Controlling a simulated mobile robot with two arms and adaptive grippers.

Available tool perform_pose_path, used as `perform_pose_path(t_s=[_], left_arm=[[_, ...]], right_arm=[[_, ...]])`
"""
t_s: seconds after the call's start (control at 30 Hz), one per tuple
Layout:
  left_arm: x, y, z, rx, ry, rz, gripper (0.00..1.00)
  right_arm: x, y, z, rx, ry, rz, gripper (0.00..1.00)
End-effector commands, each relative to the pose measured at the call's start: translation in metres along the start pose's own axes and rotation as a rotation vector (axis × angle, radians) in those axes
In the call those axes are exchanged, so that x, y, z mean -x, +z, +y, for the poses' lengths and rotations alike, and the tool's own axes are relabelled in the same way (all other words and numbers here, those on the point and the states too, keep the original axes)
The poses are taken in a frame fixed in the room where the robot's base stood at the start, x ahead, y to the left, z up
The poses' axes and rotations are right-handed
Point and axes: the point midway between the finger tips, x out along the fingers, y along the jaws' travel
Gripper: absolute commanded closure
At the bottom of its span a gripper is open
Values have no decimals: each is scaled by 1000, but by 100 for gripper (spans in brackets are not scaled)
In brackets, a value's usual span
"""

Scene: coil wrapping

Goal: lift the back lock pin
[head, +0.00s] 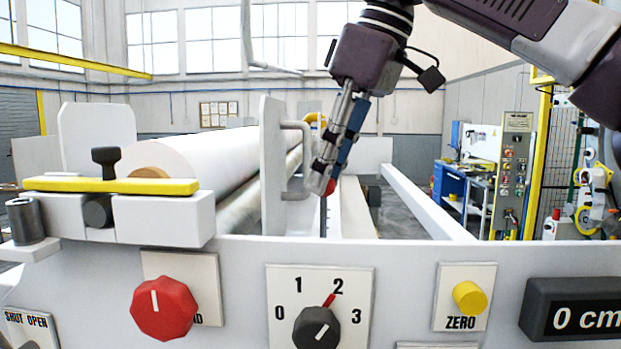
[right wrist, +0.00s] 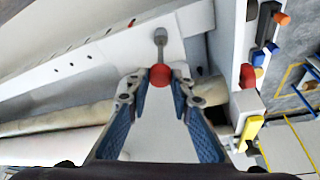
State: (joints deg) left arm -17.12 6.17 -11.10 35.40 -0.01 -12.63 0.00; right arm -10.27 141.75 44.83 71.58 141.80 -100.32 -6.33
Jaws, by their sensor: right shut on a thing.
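A lock pin with a red knob (right wrist: 160,76) shows in the right wrist view, its grey shaft (right wrist: 160,42) running away toward a white plate. My right gripper (right wrist: 158,82) has its blue-padded fingers on either side of the red knob, with the tips shut on it. In the head view my right gripper (head: 323,187) reaches down from the upper right, and a bit of the red knob (head: 330,187) shows at its tips. A thin dark shaft (head: 323,217) hangs below it, behind the front panel. Whether its lower end is seated is hidden. My left gripper is out of view.
A white upright plate with a handle (head: 292,160) stands just left of the gripper. A large white roll (head: 215,158) lies further left. The front panel (head: 240,255) carries a red knob (head: 164,308), a dial (head: 316,328) and a yellow button (head: 468,298).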

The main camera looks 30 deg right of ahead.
Motion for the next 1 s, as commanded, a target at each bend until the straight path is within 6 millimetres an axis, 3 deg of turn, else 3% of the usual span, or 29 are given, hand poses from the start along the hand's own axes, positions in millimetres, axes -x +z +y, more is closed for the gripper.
perform_pose_path(t_s=[0.2, 0.23, 0.37, 0.73, 1.0], left_arm=[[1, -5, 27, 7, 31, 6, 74], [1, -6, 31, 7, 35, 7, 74], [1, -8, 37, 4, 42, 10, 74], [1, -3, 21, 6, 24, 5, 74], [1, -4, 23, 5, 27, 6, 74]], right_arm=[[4, -4, -2, 5, 2, 17, 100], [4, -4, -2, 5, 2, 17, 76], [3, -3, -1, 4, 2, 14, 62], [7, -3, -1, 2, 3, 12, 62], [42, -3, -2, 2, 4, 15, 62]])
